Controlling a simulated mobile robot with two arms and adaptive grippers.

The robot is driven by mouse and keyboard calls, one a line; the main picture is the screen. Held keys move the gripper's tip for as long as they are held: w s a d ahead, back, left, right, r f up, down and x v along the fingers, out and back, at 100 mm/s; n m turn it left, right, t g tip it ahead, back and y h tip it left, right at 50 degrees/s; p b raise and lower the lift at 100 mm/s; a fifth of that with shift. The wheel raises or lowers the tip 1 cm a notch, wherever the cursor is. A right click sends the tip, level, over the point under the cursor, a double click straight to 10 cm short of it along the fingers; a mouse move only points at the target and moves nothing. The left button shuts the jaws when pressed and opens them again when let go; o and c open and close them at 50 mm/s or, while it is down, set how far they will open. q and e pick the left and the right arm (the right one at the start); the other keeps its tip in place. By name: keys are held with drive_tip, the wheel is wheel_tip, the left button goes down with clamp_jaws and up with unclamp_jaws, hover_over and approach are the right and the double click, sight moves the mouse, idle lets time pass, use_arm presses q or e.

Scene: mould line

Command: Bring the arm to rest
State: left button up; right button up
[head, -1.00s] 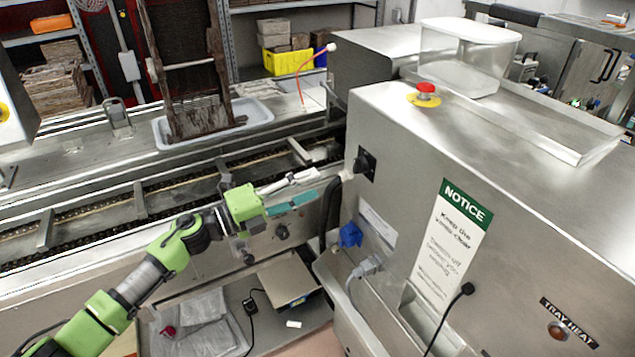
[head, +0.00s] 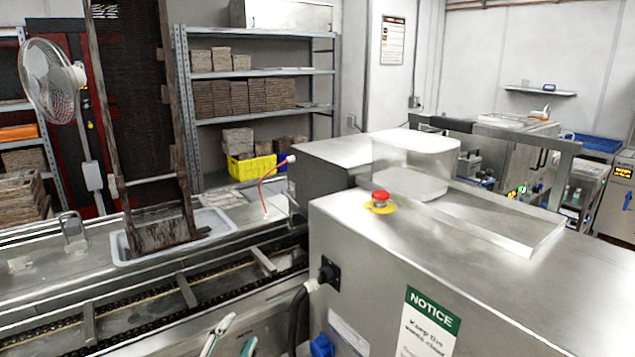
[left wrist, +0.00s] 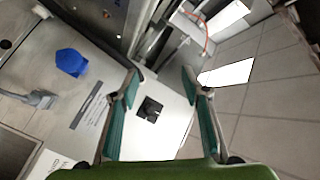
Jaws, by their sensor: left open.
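My left gripper (head: 243,328) shows only at the bottom edge of the head view, as two finger ends with teal pads. It is in front of the conveyor side, left of the steel machine (head: 430,230). In the left wrist view the two teal-padded fingers (left wrist: 160,75) are spread apart with nothing between them. The rest of the left arm is out of the head view. My right gripper is not in view.
The black rotary switch (head: 328,270) and a black hose (head: 297,318) are close to the right of the gripper. The conveyor (head: 130,310) runs behind it. A white tray (head: 218,222) stands on the steel bench. Tiled floor (left wrist: 260,115) shows at right in the wrist view.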

use_arm(q)
drive_tip(key=s+a+f+n+g+y, duration=0.4)
drive_tip(key=s+f+n+g, duration=0.25)
drive_tip(key=s+f, duration=0.5)
drive_tip(key=s+f+n+g+h, duration=0.1)
drive_tip(key=s+f+n+g, duration=0.2)
drive_tip(key=s, duration=0.8)
drive_tip(key=s+f+n+g, duration=0.1)
drive_tip(key=s+f+g, duration=0.25)
drive_tip(key=s, duration=0.75)
wheel_tip(320, 180, down, 28)
drive_tip(key=s+g+b, duration=0.2)
drive_tip(key=b, duration=0.2)
drive_tip(key=s+a+f+g+b, duration=0.1)
drive_tip(key=s+a+f+b, duration=0.1)
drive_tip(key=s+f, duration=1.5)
wheel_tip(320, 180, down, 3)
drive_tip(key=shift+a+f+b, duration=0.2)
drive_tip(key=shift+a+b, duration=0.1)
drive_tip(key=shift+b, duration=0.1)
